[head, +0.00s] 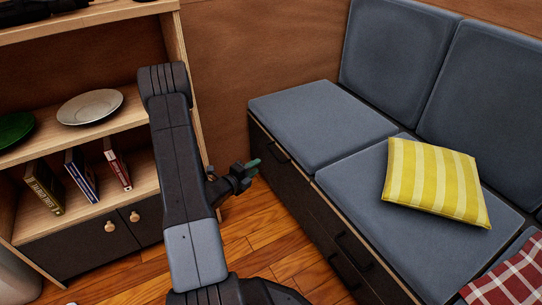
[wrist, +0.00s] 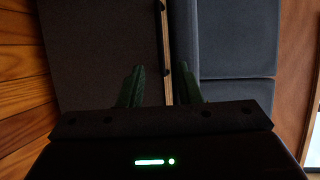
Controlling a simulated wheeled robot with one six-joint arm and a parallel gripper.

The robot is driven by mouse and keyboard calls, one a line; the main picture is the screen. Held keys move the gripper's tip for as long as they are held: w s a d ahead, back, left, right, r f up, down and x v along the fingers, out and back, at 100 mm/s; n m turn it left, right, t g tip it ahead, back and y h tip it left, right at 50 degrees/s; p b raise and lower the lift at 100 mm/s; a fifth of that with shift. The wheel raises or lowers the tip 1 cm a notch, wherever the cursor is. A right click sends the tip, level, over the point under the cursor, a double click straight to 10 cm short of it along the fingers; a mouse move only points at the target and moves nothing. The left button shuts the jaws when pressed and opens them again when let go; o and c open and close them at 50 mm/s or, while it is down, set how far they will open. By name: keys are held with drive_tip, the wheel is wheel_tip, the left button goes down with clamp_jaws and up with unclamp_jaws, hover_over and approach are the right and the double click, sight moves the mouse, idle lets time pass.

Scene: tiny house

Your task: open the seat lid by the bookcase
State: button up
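The seat lid by the bookcase is the blue-grey cushioned seat (head: 322,122) nearest the shelves in the head view. It lies flat and shut on the dark bench base. A wooden strip runs along its front edge, with a dark handle (head: 272,148) at the front. My gripper (head: 254,163) is in front of this end of the bench, near the handle. In the wrist view my gripper (wrist: 159,85) has its two dark green fingers apart, with nothing seen held. The wooden strip (wrist: 165,40) and dark handle ends (wrist: 166,72) show beyond and between the fingertips. Contact cannot be told.
The bookcase (head: 178,50) stands left, with a plate (head: 90,107), several books and cupboard doors with round knobs. A second seat (head: 360,190) carries a yellow striped pillow (head: 435,182). A red checked pillow (head: 510,277) lies lower right. Wooden floor (head: 255,240) is open between bookcase and bench.

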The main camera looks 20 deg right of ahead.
sight(274, 155)
drive_tip(key=b+x, duration=0.3)
drive_tip(key=x, duration=0.9)
drive_tip(key=shift+w+d, duration=0.1)
drive_tip(key=shift+w, duration=0.05)
clamp_jaws()
